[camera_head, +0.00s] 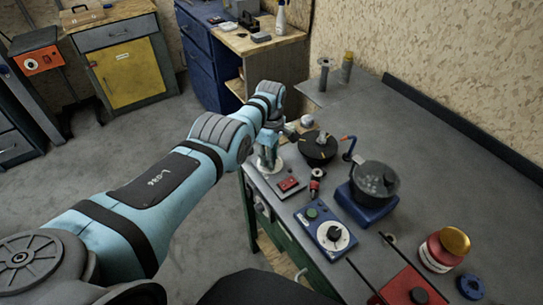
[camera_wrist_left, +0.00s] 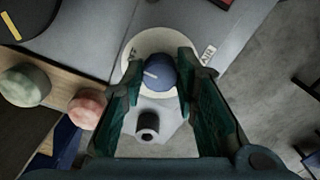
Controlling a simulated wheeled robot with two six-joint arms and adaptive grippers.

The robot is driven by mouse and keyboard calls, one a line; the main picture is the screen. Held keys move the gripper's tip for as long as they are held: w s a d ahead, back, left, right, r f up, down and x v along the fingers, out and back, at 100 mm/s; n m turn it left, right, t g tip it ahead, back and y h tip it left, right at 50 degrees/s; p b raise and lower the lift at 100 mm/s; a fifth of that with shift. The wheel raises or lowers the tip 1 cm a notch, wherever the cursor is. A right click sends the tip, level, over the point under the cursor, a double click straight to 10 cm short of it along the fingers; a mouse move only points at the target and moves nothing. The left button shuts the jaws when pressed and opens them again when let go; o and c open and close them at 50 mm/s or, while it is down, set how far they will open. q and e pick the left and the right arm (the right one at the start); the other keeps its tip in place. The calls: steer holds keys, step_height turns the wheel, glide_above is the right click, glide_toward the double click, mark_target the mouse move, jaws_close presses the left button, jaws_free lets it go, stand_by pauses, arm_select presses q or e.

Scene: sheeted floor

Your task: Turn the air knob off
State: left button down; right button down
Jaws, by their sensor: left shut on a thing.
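The air knob (camera_wrist_left: 158,73) is blue with a white pointer line, on a round white dial (camera_wrist_left: 131,58) marked "AIR" at its right. In the left wrist view my left gripper (camera_wrist_left: 160,80) has one finger on each side of the knob and is shut on it. The pointer line slants toward the upper left. A grey valve body with a dark round port (camera_wrist_left: 148,123) lies below the knob. In the head view my left gripper (camera_head: 268,152) is at the near left corner of the workbench and hides the knob. My right gripper is not in view.
The grey workbench (camera_head: 460,185) holds a small red-topped box (camera_head: 289,184), a black round device (camera_head: 318,147), a blue dial box (camera_head: 328,232), a blue-based pot device (camera_head: 370,190) and a red jar (camera_head: 440,252). Two coloured caps (camera_wrist_left: 25,84) show left in the wrist view.

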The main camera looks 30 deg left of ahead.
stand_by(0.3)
arm_select(q)
steer(key=c, duration=1.2)
jaws_free()
steer(key=shift+a, duration=0.1)
steer(key=shift+c, duration=0.2)
steer(key=shift+w+r, duration=0.1)
steer(key=shift+r, duration=0.2)
step_height(320, 180, up, 11)
steer(key=shift+r, duration=0.15)
